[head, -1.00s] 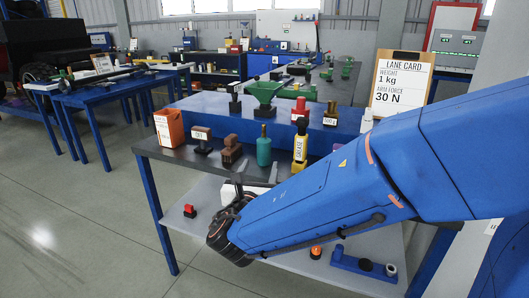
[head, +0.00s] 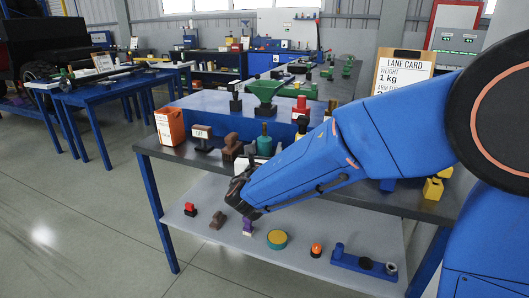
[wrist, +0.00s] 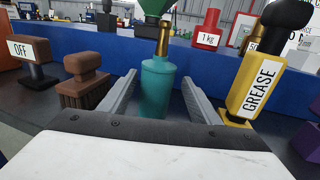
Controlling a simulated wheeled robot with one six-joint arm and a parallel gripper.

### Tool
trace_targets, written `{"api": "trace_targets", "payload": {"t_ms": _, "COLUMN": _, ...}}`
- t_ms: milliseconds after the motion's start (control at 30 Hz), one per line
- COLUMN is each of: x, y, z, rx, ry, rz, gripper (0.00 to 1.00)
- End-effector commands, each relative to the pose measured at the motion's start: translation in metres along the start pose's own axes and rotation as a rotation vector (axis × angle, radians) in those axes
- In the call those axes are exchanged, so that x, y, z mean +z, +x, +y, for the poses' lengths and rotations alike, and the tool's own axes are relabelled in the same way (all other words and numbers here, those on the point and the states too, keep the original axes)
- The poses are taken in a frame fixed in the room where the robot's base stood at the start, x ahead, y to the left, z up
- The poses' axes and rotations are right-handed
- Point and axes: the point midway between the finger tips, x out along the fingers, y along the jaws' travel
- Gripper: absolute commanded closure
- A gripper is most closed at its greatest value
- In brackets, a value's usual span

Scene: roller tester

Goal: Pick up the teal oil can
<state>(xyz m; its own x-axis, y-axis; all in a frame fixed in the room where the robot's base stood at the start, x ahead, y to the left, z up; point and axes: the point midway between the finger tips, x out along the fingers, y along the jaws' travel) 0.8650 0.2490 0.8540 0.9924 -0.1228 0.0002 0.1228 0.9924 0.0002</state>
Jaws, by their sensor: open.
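The teal oil can (wrist: 158,90), with a brass spout, stands upright on the dark upper tabletop. In the wrist view it is between the two open fingers of my gripper (wrist: 155,95), with a gap to each finger. In the head view the oil can (head: 264,144) shows only in part; my arm hides its lower portion. My gripper's fingertips are hidden in the head view.
A brown brush-like block (wrist: 83,80) stands close left of the fingers, and a yellow grease bottle (wrist: 256,88) close right. A block marked OFF (wrist: 32,60) is farther left. A blue raised step (wrist: 70,40) runs behind. An orange box (head: 169,127) stands at the table's left end.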

Motion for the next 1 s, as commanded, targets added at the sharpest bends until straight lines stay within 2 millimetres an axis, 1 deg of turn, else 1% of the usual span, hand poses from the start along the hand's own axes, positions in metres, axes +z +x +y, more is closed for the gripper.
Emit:
{"api": "trace_targets", "payload": {"t_ms": 200, "x": 0.001, "y": 0.029, "z": 0.005, "rx": -0.003, "ry": 0.0, "rz": 0.001, "gripper": 0.43}}
{"api": "trace_targets", "payload": {"t_ms": 300, "x": 0.002, "y": 0.041, "z": 0.005, "rx": -0.002, "ry": -0.001, "rz": 0.0, "gripper": 0.43}}
{"api": "trace_targets", "payload": {"t_ms": 400, "x": 0.002, "y": 0.044, "z": 0.005, "rx": -0.001, "ry": -0.001, "rz": 0.0, "gripper": 0.43}}
{"api": "trace_targets", "payload": {"t_ms": 567, "x": 0.002, "y": 0.044, "z": 0.005, "rx": 0.0, "ry": 0.0, "rz": 0.0, "gripper": 0.43}}
{"api": "trace_targets", "payload": {"t_ms": 667, "x": 0.002, "y": 0.044, "z": 0.005, "rx": 0.0, "ry": 0.0, "rz": 0.0, "gripper": 0.65}}
{"api": "trace_targets", "payload": {"t_ms": 700, "x": 0.002, "y": 0.044, "z": 0.005, "rx": 0.0, "ry": 0.0, "rz": 0.0, "gripper": 0.74}}
{"api": "trace_targets", "payload": {"t_ms": 800, "x": 0.002, "y": 0.044, "z": 0.005, "rx": 0.0, "ry": 0.0, "rz": 0.0, "gripper": 0.97}}
{"api": "trace_targets", "payload": {"t_ms": 1000, "x": 0.002, "y": 0.044, "z": 0.005, "rx": -0.001, "ry": 0.0, "rz": 0.0, "gripper": 0.96}}
